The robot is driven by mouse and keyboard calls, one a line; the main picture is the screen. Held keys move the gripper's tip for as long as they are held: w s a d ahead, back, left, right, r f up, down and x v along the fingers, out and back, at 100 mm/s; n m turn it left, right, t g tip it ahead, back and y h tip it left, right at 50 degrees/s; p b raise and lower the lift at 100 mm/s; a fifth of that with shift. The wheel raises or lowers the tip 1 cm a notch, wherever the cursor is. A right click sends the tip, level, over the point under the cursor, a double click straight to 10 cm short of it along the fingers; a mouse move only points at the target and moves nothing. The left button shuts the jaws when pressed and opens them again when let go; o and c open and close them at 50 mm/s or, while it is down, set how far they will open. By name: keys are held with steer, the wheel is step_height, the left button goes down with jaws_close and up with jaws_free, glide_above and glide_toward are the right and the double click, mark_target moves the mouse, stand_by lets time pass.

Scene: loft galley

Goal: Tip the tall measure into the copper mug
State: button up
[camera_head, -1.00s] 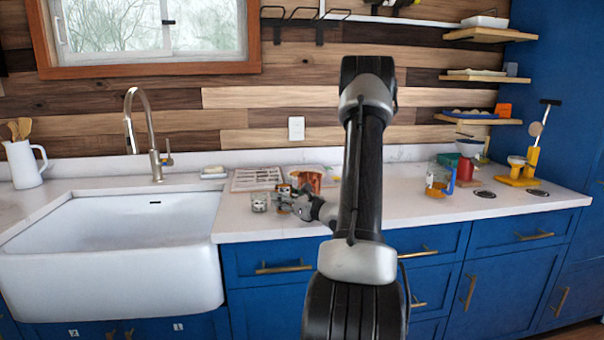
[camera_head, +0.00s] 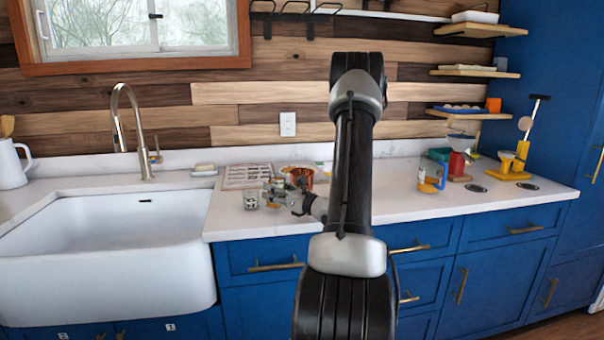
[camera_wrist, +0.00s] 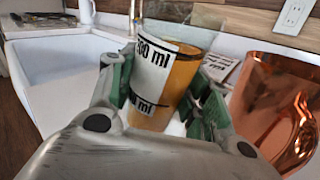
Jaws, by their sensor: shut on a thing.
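The tall measure (camera_wrist: 182,75) is a clear vessel with a white label with black "ml" marks and orange contents. My gripper (camera_wrist: 163,95) is shut on it, with green-padded fingers on both sides. In the head view my gripper (camera_head: 284,191) holds the measure (camera_head: 279,182) close to the counter; the gap below it is hard to judge. It looks about upright. The copper mug (camera_wrist: 272,105) is shiny and stands just right of the measure in the wrist view, apart from it.
A small labelled glass (camera_head: 251,200) stands left of my gripper. A flat rack (camera_head: 246,175) lies behind it, and the white sink (camera_head: 110,260) is to the left. An orange-and-blue item (camera_head: 430,178) stands farther right. The counter's front right is clear.

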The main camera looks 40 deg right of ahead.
mark_target(280, 171)
steer(key=r, duration=0.1)
steer(key=r+m, duration=0.2)
steer(key=shift+d+r, duration=0.35)
steer(key=shift+r, duration=0.05)
steer(key=shift+d+r+m+t, duration=0.15)
steer(key=shift+d+r+m, duration=0.15)
steer(key=shift+r+m, duration=0.45)
steer(key=shift+d+r+m+t, duration=0.15)
steer(key=shift+d+r+m, duration=0.15)
steer(key=shift+r+m, duration=0.45)
steer(key=shift+d+r+m+h, duration=0.2)
steer(key=shift+r+m+h, duration=0.1)
steer(key=shift+r, duration=0.5)
steer(key=shift+f+m, duration=0.3)
steer(key=shift+m, duration=0.7)
steer(key=shift+a+r+m+t+p, duration=0.15)
steer(key=shift+r+m+t+p, duration=0.15)
steer(key=shift+r+m, duration=0.5)
steer(key=shift+f+m+h, duration=0.35)
steer(key=shift+m, duration=0.7)
steer(key=shift+f+m+h, duration=0.3)
steer(key=shift+m+h, duration=0.05)
steer(key=shift+m, duration=0.7)
steer(key=shift+d+r+m+p, duration=0.3)
steer(key=shift+d+m+p, duration=0.05)
steer(key=shift+m+p, duration=0.25)
stand_by(0.5)
